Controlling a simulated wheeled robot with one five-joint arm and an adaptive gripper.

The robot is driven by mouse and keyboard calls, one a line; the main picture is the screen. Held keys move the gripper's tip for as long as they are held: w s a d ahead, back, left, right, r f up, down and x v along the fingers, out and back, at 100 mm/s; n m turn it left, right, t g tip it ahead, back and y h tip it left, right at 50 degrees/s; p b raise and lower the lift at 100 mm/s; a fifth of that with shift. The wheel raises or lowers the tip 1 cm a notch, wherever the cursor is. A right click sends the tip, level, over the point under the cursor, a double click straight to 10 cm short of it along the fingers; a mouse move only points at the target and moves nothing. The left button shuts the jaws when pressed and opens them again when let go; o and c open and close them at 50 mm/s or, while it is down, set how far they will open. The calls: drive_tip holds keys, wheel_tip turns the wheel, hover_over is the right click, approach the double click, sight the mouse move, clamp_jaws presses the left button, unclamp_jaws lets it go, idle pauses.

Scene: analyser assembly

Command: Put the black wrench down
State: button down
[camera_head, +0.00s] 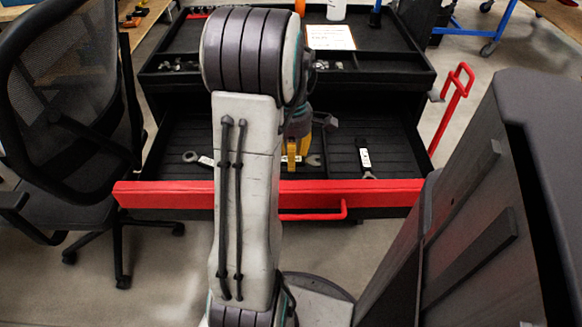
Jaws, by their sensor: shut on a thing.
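My gripper (292,152), with yellow fingers, is partly hidden behind my arm and points down over the open drawer (337,147). It is shut on a wrench (314,160), whose open jaw end shows just right of the fingers; the rest is mostly hidden. I cannot tell its colour well or whether it touches the drawer floor. A dark wrench with a white label (365,158) lies lengthwise in the drawer to the right. A ring end (190,157) and a white label (207,161) show left of my arm; I cannot tell whether they belong to another wrench.
The drawer's red front (385,193) with its handle lies across the near side. The cart's top tray (385,62) holds a paper sheet (330,37) and small parts. A black mesh chair (75,90) stands left. A red cart handle (455,105) is at right. Drawer floor around the dark wrench is clear.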

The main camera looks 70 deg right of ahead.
sight(291, 173)
drive_tip(key=shift+f+b, duration=1.25)
drive_tip(key=shift+b, duration=0.05)
drive_tip(key=shift+f, duration=0.7)
drive_tip(key=c, duration=0.9)
unclamp_jaws()
drive_tip(key=shift+f, duration=0.1)
drive_tip(key=shift+o, duration=0.2)
drive_tip(key=r+p, duration=0.6)
drive_tip(key=r, duration=0.6)
drive_tip(key=shift+d+r, duration=0.1)
drive_tip(key=shift+d, duration=0.1)
drive_tip(key=shift+w, duration=0.1)
